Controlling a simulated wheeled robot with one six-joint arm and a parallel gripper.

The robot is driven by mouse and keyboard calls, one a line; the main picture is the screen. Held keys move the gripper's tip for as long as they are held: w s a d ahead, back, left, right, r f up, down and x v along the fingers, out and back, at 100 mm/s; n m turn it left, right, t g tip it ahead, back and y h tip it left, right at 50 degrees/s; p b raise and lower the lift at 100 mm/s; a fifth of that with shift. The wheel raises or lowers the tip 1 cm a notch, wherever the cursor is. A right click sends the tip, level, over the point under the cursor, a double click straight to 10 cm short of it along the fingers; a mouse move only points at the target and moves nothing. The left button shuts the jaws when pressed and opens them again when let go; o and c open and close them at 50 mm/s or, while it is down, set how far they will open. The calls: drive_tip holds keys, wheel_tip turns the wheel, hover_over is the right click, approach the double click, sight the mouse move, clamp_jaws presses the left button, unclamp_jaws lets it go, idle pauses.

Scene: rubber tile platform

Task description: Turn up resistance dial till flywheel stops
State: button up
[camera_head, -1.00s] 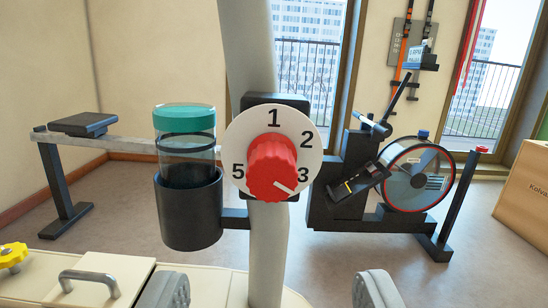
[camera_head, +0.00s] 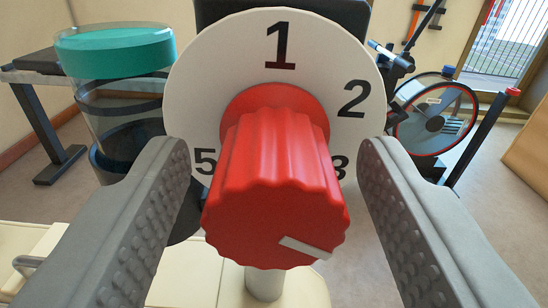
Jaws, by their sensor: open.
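The red ribbed resistance dial (camera_head: 270,185) sits on a white round plate (camera_head: 215,75) with black numbers; 1, 2, 3 and 5 show, 3 and 5 partly covered. The dial's white pointer mark (camera_head: 305,247) is at its lower right, just below the 3. My gripper (camera_head: 272,160) is open, with one grey padded finger on each side of the dial and a gap visible on both sides. The flywheel (camera_head: 433,115) is at the right on the rowing machine, a dark disc with a red rim; I cannot tell whether it turns.
A black post with a red top (camera_head: 490,135) stands right of the flywheel. A cream surface (camera_head: 215,275) lies below.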

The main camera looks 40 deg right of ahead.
drive_tip(key=shift+c, duration=0.5)
drive_tip(key=c, duration=0.9)
drive_tip(key=shift+m, duration=0.4)
drive_tip(key=m, duration=1.1)
drive_tip(key=o, duration=1)
